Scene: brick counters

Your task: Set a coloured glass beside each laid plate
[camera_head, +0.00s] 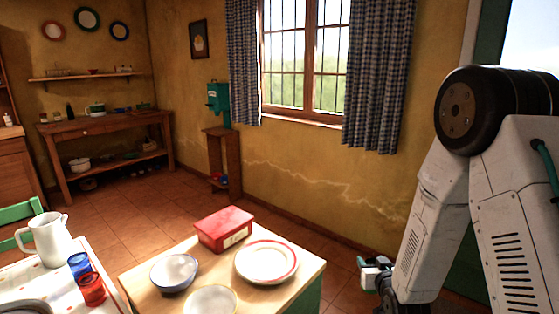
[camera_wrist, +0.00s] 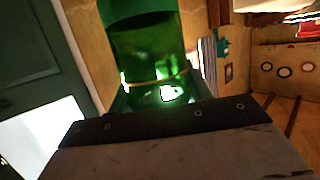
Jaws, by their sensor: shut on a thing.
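A green glass (camera_wrist: 145,55) fills the upper middle of the wrist view, close to the camera. My gripper (camera_head: 373,273) is shut on it, at the right of the head view, low beside my arm and right of the wooden counter. A blue glass (camera_head: 79,265) and a red glass (camera_head: 92,289) stand close together on the spotted table (camera_head: 35,272) at lower left. Part of a grey-rimmed plate (camera_head: 25,306) shows at that table's bottom edge. A white plate with a red rim (camera_head: 266,261) lies on the counter (camera_head: 145,279).
A white pitcher (camera_head: 48,238) stands behind the glasses. The counter also holds a red box (camera_head: 224,229), a blue-rimmed bowl (camera_head: 174,272) and a pale bowl (camera_head: 211,300). A green chair (camera_head: 20,218) is at far left. Tiled floor lies open behind the counter.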

